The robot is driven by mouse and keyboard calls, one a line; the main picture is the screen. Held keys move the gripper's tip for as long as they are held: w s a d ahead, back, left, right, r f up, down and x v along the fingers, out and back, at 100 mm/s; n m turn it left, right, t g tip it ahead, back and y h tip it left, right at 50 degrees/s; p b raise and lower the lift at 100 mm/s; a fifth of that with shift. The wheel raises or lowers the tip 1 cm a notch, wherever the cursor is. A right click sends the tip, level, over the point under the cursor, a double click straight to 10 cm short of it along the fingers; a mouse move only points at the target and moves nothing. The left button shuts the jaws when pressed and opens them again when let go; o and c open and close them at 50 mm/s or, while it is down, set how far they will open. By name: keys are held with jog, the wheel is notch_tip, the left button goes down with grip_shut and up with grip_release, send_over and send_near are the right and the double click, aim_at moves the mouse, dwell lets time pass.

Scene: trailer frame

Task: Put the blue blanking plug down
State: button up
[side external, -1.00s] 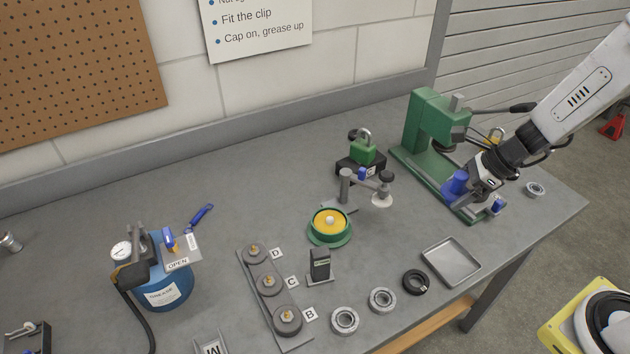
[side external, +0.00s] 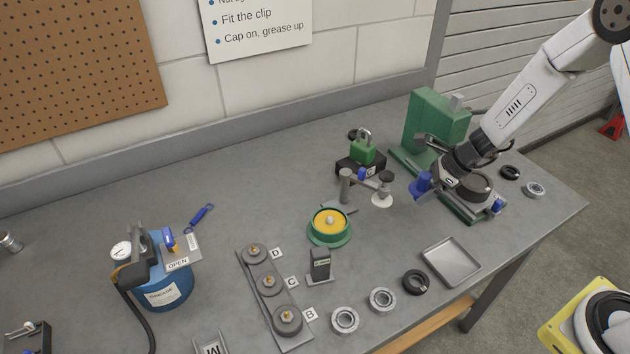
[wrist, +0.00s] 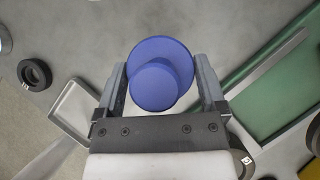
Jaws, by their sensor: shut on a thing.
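My gripper (wrist: 162,88) is shut on the blue blanking plug (wrist: 160,70), a round stepped blue piece held between the two jaws in the wrist view. In the side external view the plug (side external: 421,184) shows at the end of my gripper (side external: 432,187), left of the green press. It looks held above the bench, though its exact height is hard to judge. The fingertips are small and partly hidden in the side view.
The green press (side external: 432,125) stands at the back right. A shallow grey tray (side external: 450,262) lies toward the front edge, beside a black ring (side external: 415,281). A grey stand with an arm (side external: 347,186) and a green-rimmed yellow dish (side external: 329,226) are left of my gripper. Bare bench lies between the tray and stand.

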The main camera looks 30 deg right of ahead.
jog(key=shift+f, duration=0.1)
jog(key=shift+w+f, duration=0.3)
jog(key=shift+f, duration=1.5)
jog(key=shift+f, duration=0.1)
jog(key=o, duration=1)
jog(key=shift+s+d+r, duration=0.2)
jog(key=shift+d+r, duration=0.1)
jog(key=shift+r, duration=0.35)
jog(key=v, duration=1)
jog(key=shift+s+r, duration=0.15)
jog(key=shift+r, duration=0.15)
